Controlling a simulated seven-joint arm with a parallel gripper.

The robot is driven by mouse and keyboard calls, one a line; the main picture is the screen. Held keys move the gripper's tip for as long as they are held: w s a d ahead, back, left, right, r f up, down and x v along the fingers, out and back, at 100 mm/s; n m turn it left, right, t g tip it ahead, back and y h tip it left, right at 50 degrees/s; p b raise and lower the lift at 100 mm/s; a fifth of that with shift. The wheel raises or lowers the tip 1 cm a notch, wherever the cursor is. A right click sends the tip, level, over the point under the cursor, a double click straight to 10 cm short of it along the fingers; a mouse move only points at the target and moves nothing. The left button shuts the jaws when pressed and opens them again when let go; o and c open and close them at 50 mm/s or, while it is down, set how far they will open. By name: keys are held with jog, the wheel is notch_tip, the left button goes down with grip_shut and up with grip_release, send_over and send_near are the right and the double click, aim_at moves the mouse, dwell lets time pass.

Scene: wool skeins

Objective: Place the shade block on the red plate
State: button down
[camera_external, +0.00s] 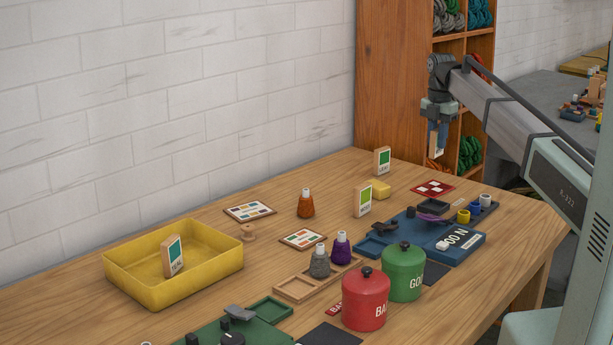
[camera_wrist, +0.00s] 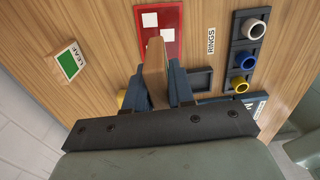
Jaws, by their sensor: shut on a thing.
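My gripper (camera_external: 437,128) is shut on a wooden shade block (camera_external: 436,151) and holds it in the air above the back right of the table. In the wrist view the block (camera_wrist: 154,62) stands between the fingers (camera_wrist: 158,85) with its plain wood edge showing; its colour face is hidden there. The red plate (camera_external: 447,188) lies flat on the table below, with pale squares on it. In the wrist view the block's tip overlaps the near part of the red plate (camera_wrist: 172,44); they are apart in height.
A green LEAF block (camera_external: 382,160) stands near the plate, also in the wrist view (camera_wrist: 70,62). Another green block (camera_external: 363,198) and a yellow piece (camera_external: 380,191) stand nearby. A yellow tray (camera_external: 135,290) holds a TEAL block (camera_external: 172,256).

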jog(key=shift+f, duration=4.6)
jog(key=shift+f, duration=0.15)
jog(key=c, duration=1)
grip_release()
jog(key=shift+o, duration=0.2)
notch_tip(320, 180, up, 12)
jog(key=shift+r, duration=0.15)
